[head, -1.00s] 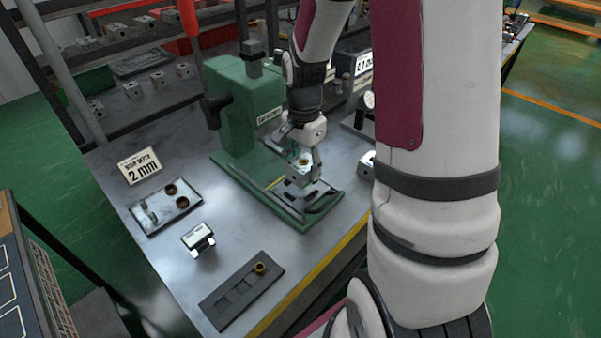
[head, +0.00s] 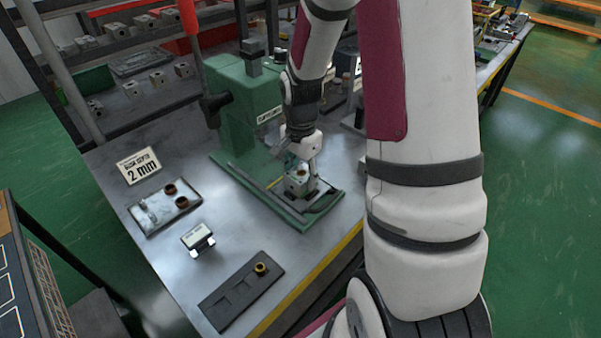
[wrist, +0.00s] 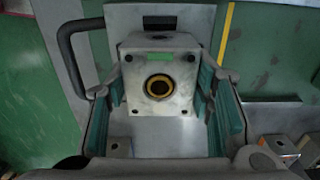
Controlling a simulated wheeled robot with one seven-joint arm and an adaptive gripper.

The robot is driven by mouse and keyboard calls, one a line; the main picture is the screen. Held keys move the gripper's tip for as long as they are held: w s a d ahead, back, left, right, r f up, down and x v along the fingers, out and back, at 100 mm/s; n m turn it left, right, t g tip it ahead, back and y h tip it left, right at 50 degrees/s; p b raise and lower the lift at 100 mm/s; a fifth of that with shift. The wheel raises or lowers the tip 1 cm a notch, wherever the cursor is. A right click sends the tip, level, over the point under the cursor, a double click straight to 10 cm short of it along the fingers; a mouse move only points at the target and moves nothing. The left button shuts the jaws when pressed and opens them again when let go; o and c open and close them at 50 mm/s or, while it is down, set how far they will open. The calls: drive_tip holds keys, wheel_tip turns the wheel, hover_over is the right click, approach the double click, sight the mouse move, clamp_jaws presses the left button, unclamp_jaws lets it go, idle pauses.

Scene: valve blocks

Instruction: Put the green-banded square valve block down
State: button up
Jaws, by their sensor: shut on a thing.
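The green-banded square valve block (wrist: 160,80) is a grey metal block with a brass-ringed bore and a green mark on its side. My gripper (wrist: 160,102) is shut on it, with a teal-padded finger on each side. In the head view the block (head: 298,186) is held by my gripper (head: 301,172) low over the base of the green press (head: 236,110), partly hidden by my fingers. I cannot tell whether its underside touches the plate below.
A tray with brass rings (head: 166,207), a 2 mm sign (head: 139,166), a small display stand (head: 197,238) and a dark slotted plate (head: 241,292) lie on the bench. Bare bench shows between them. Several blocks sit on the rack behind.

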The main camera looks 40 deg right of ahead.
drive_tip(key=shift+f, duration=0.25)
drive_tip(key=o, duration=1.6)
drive_tip(key=shift+c, duration=0.2)
drive_tip(key=shift+r, duration=0.15)
wheel_tip(320, 180, up, 13)
drive_tip(key=s+a+r+n+t, duration=0.2)
drive_tip(key=s+a+r+n, duration=0.55)
drive_tip(key=s+r, duration=0.2)
drive_tip(key=s+a+r+n+t, duration=0.1)
drive_tip(key=s+a+r+n, duration=0.1)
drive_tip(key=s+a+n, duration=0.4)
drive_tip(key=s+n+p, duration=0.1)
drive_tip(key=s+n, duration=0.1)
drive_tip(key=s, duration=0.3)
drive_tip(key=shift+t, duration=0.4)
